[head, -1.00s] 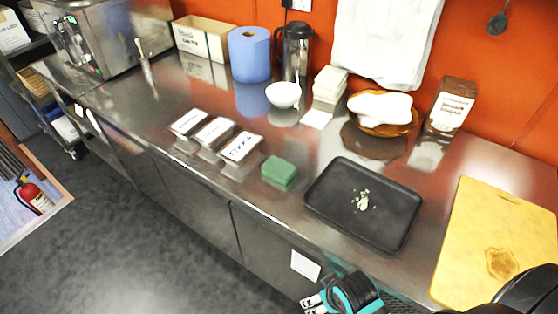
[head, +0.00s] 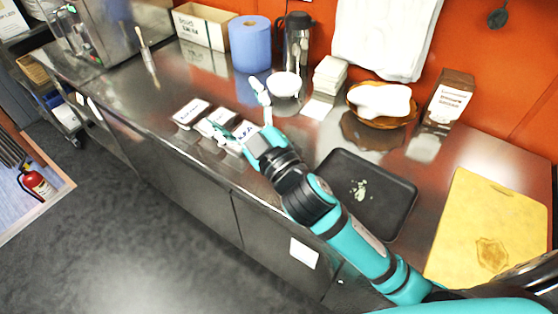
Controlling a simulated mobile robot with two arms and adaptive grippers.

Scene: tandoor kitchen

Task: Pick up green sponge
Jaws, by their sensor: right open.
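The green sponge does not show now; my right arm covers the spot on the steel counter (head: 160,95) where it lay a second ago. My right gripper (head: 238,107) is open, with its fingers spread over the counter near the labelled containers. I see nothing between its fingers. Whether it touches the sponge is hidden. My left gripper is not in view.
A white bowl (head: 285,85) and a blue paper roll (head: 250,44) are behind. A black tray (head: 395,205) with crumbs and a yellow cutting board (head: 495,215) lie to the right.

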